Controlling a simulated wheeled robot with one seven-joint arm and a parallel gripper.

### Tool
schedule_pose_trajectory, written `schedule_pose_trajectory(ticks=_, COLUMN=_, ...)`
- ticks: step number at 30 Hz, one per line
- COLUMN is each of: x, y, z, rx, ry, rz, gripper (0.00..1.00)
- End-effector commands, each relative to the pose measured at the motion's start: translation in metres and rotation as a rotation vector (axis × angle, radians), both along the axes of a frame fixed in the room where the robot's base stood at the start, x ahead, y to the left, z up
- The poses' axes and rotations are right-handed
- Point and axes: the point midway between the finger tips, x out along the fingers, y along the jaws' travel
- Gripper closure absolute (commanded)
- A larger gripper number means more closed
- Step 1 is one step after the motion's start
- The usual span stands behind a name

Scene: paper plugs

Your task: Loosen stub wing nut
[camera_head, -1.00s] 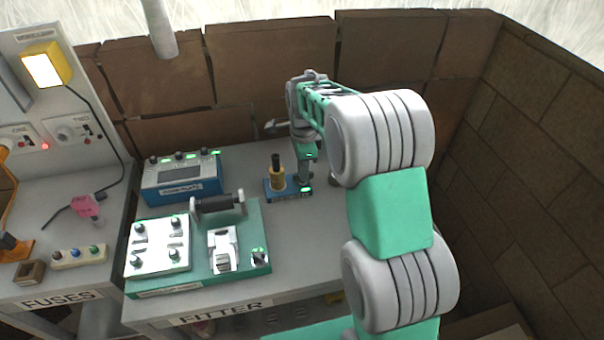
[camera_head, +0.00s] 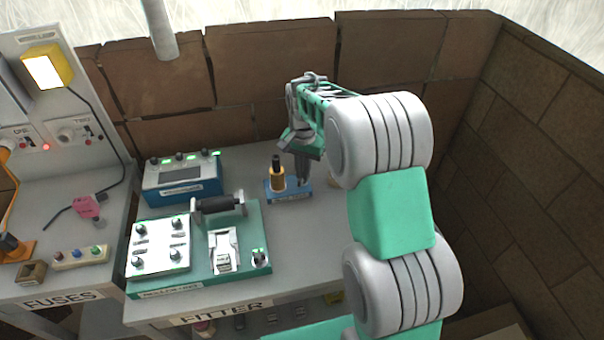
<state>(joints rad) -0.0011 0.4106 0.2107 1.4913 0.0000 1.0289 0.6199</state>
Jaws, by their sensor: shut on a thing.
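A small blue base (camera_head: 291,196) stands on the grey bench. It carries an upright brass-coloured cylinder with a black top (camera_head: 277,175) at its left. My gripper (camera_head: 303,183) points down at the right end of this base, right of the brass cylinder. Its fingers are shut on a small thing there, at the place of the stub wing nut. The nut itself is hidden by the fingers and too small to make out.
A blue box with knobs and a display (camera_head: 182,178) stands to the left. A green fitter board (camera_head: 258,213) with white plates, a black roller and a clamp lies in front of it. Brick walls (camera_head: 270,62) close the back and right. Bench right of the base is partly hidden by my arm.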

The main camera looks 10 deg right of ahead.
Motion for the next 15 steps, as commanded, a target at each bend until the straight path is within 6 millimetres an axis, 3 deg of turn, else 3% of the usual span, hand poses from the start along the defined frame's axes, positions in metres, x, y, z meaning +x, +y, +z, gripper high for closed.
schedule_pose_trajectory(ticks=15, x=-0.0001, y=0.0001, z=0.0004, rx=0.000, ry=0.000, rz=1.105, gripper=1.00)
